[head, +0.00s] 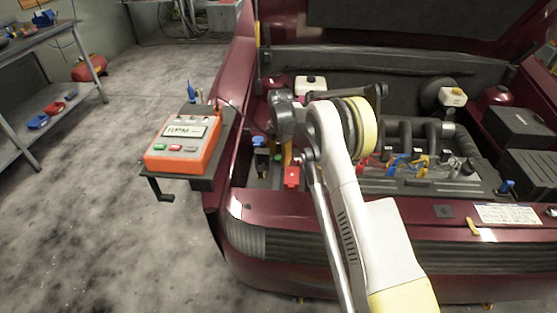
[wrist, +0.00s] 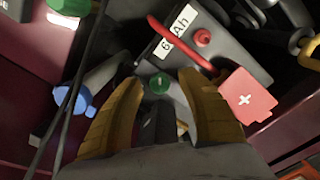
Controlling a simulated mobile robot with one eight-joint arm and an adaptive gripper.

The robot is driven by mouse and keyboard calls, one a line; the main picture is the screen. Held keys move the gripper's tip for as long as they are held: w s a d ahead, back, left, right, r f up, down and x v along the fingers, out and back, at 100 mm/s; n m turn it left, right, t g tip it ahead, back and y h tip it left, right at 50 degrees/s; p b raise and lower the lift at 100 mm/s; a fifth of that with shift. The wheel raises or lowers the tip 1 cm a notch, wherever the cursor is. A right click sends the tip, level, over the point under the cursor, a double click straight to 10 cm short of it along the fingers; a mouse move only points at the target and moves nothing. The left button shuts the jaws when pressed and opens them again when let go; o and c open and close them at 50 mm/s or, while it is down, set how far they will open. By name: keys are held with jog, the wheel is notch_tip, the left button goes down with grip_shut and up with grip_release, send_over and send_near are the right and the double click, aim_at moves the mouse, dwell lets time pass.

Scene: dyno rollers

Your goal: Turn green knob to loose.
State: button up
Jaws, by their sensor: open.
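The green knob (wrist: 159,84) is small and round with a pale mark on its top. In the wrist view it sits beside a dark battery (wrist: 235,62) with a red terminal and a red cover marked with a plus (wrist: 246,97). My gripper (wrist: 163,77) is open, with its yellow fingers on either side of the knob in the picture. I cannot tell whether they touch it or how far above it they are. In the head view my gripper (head: 287,152) points down into the left of the engine bay, and my arm partly hides that area.
A blue cap (wrist: 74,101) and dark cables lie left of the fingers. A red bar (wrist: 182,46) crosses the battery. An orange RPM meter (head: 183,145) stands on a shelf left of the car. The car's front edge (head: 285,220) lies below my arm.

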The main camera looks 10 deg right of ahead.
grip_shut()
jog(key=shift+m, duration=0.5)
jog(key=m+p, duration=0.1)
jog(key=m, duration=0.3)
jog(key=shift+m, duration=0.4)
jog(key=m, duration=0.4)
jog(key=shift+m, duration=0.7)
grip_release()
